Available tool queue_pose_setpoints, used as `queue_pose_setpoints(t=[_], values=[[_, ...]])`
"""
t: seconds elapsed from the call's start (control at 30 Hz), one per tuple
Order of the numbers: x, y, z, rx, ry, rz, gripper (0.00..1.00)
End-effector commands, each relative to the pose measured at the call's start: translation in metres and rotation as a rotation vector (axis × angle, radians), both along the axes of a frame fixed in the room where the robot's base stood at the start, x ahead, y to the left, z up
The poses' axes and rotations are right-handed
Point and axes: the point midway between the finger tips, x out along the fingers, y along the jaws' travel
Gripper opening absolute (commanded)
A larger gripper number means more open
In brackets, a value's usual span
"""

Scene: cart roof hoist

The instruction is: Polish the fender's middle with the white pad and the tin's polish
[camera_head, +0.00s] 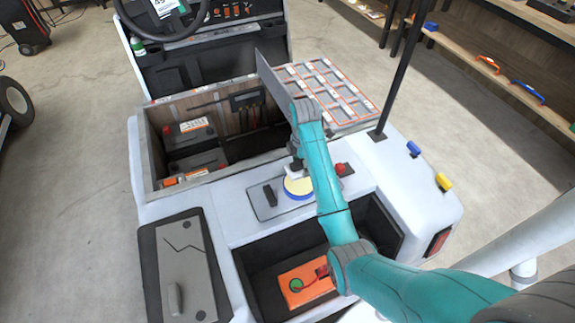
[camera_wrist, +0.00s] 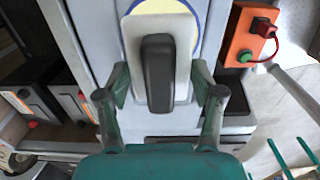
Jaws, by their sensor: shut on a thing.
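The white pad (camera_wrist: 129,45) with its dark handle (camera_wrist: 160,75) is between my gripper's fingers (camera_wrist: 160,82) in the wrist view. My gripper is shut on it. The tin, with yellow inside and a blue rim (camera_head: 298,189), sits on the cart's white deck, and the pad is over it. Whether the pad touches the polish cannot be told. In the head view my arm hides most of the pad and gripper. The cart's white right side, which looks like the fender (camera_head: 428,192), has a blue piece (camera_head: 413,149) and a yellow piece (camera_head: 443,182) on it.
A grey plate (camera_head: 259,207) with a black block lies left of the tin. An open bay with batteries (camera_head: 190,133) is at left. A black post (camera_head: 400,75) rises behind the fender. An orange box (camera_head: 305,287) sits in the front recess. A shelf (camera_head: 490,65) stands at right.

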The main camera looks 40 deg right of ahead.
Motion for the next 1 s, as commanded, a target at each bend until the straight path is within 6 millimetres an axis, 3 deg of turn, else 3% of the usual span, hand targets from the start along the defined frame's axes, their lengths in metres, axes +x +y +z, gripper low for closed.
queue_pose_setpoints(t=[0.17,0.7,1.0], values=[[-0.002,-0.003,-0.006,0.000,0.000,-0.004,0.39],[-0.002,-0.002,-0.053,0.000,0.001,-0.004,0.39],[-0.001,-0.002,-0.060,0.000,0.000,-0.003,0.39]])
